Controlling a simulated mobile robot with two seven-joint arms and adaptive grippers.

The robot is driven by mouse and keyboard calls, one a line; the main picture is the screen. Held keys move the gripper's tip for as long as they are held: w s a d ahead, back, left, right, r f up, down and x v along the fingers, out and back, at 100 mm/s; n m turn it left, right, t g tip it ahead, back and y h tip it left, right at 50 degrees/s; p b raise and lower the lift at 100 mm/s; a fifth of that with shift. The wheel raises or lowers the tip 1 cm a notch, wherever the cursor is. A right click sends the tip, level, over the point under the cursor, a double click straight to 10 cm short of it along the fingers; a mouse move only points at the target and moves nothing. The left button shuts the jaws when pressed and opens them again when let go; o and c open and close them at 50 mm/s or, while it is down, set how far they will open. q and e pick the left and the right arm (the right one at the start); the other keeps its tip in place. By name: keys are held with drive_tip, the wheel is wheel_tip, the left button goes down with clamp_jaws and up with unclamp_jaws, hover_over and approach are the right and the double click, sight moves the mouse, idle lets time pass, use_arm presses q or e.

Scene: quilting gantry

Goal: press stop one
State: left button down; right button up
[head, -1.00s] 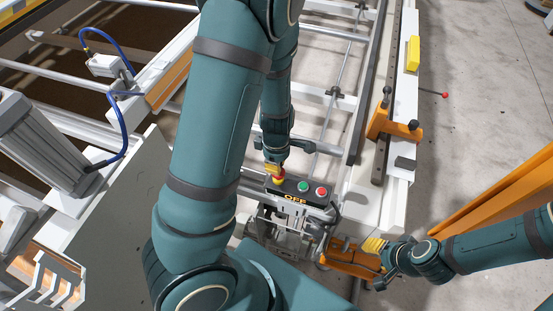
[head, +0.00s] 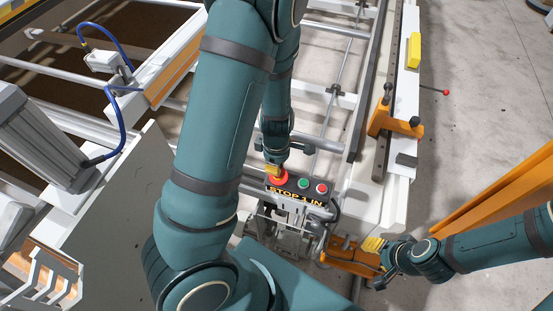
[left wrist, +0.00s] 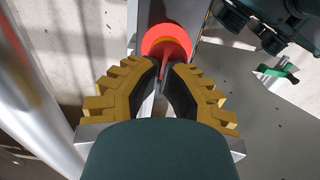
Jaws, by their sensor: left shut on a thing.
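A control box (head: 301,198) stands at the middle front, with a lit display reading "STOP 1 IN". A large red stop button (head: 277,181) is at its left end and also shows in the left wrist view (left wrist: 167,43). My left gripper (head: 273,170) comes down onto this button from above. In the left wrist view its black fingertips (left wrist: 163,68) are close together at the button, partly hiding it. A green button (head: 303,183) and a smaller red button (head: 322,188) sit to the right, clear of the gripper. My right gripper (head: 374,246) is low at the right; its finger gap is unclear.
Metal rails and a white beam (head: 399,95) run behind the box. An orange clamp (head: 392,122) and a yellow block (head: 414,50) are on the beam. A sloping orange bar (head: 490,192) crosses at the right. Bare concrete floor lies right of the beam.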

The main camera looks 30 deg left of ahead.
use_arm(q)
drive_tip(key=shift+w+r, duration=0.1)
drive_tip(key=shift+r, duration=0.5)
wheel_tip(320, 180, up, 11)
drive_tip(key=shift+f, duration=0.1)
idle(0.5)
